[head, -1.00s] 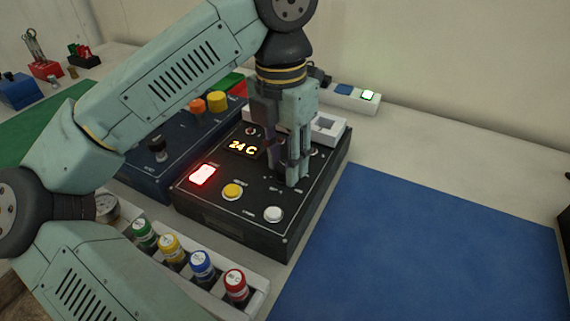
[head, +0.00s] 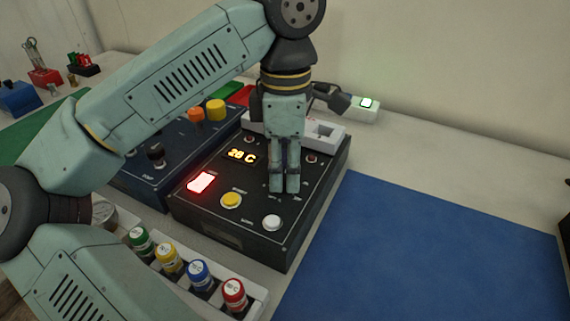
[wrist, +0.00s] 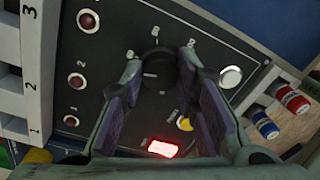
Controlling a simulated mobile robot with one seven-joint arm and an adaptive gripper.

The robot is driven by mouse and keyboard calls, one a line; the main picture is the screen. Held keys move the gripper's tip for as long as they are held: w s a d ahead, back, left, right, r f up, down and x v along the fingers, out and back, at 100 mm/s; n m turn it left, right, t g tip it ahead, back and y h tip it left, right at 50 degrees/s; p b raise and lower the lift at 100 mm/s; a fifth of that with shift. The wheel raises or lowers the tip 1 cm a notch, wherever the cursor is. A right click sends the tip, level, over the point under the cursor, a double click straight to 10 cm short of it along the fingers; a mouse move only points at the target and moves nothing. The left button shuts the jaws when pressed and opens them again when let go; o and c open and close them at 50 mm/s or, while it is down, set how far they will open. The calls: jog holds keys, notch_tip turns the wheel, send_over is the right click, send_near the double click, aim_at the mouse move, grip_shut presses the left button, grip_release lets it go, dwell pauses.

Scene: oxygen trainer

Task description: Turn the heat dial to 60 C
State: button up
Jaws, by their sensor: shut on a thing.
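The black heat dial (wrist: 157,72) sits on the dark control box (wrist: 125,30), between my gripper's fingers in the wrist view. Its pale pointer line shows on its face. In the head view my fingers hide the dial. My gripper (head: 285,188) points straight down over the box and is shut on the dial; it also shows in the wrist view (wrist: 160,66). The display (head: 241,156) glows yellow and seems to read 28 C; the middle digit is slightly blurred.
On the box are a lit red switch (head: 201,183), a yellow button (head: 231,200) and a white button (head: 271,223). A rack of capped vials (head: 262,296) stands in front. A blue box (head: 185,150) is left, and a clear blue mat (head: 430,250) right.

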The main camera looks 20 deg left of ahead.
aim_at(286, 172)
jog(key=shift+m, duration=1.1)
jog(key=o, duration=1.2)
jog(key=shift+c, duration=0.2)
notch_tip(286, 172, up, 8)
jog(key=shift+w+f, duration=0.15)
jog(key=shift+f, duration=0.1)
